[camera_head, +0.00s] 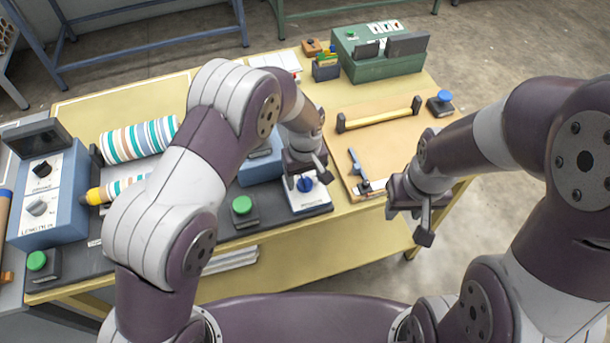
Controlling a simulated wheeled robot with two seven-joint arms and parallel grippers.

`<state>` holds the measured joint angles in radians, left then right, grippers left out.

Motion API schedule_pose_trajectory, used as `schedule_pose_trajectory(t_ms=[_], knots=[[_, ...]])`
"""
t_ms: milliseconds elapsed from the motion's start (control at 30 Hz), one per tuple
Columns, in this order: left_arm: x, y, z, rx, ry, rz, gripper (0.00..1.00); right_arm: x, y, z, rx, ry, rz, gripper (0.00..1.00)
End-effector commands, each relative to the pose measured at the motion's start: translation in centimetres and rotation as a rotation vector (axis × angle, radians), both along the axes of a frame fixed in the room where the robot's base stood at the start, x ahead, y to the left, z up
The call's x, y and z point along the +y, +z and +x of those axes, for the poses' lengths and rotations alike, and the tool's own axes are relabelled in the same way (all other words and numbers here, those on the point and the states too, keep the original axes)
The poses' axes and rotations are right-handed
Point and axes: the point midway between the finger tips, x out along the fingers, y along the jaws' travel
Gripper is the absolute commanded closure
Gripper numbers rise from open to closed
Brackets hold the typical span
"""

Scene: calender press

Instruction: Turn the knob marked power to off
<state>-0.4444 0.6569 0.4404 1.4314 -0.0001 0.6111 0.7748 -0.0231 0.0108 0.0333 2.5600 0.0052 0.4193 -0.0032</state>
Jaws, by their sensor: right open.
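My right gripper (408,225) is open and empty, in front of the bench's right part.
Green buttons (242,205) (37,261) stand on dark bases along the front. A striped roll (138,139) lies at the left. A board with a yellow bar (378,119), a blue-topped button (444,97) and a green box (382,66) are at the right. My left arm hides part of the press.

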Motion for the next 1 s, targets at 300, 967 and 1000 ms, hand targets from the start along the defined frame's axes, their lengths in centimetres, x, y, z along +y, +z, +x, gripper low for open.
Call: schedule_pose_trajectory(t_ms=[300,967,1000], knots=[[0.0,0.8,0.0,-0.003,-0.001,-0.001,0.32,0.0,-0.2,0.0,0.0,0.0,0.0,0.57],[0.0,12.7,0.0,0.001,0.0,0.0,0.32,0.0,-1.6,0.0,0.0,0.0,0.0,0.57],[0.0,12.7,0.0,0.001,0.0,0.001,0.32,0.0,-1.6,0.0,0.0,0.0,0.0,0.57]])
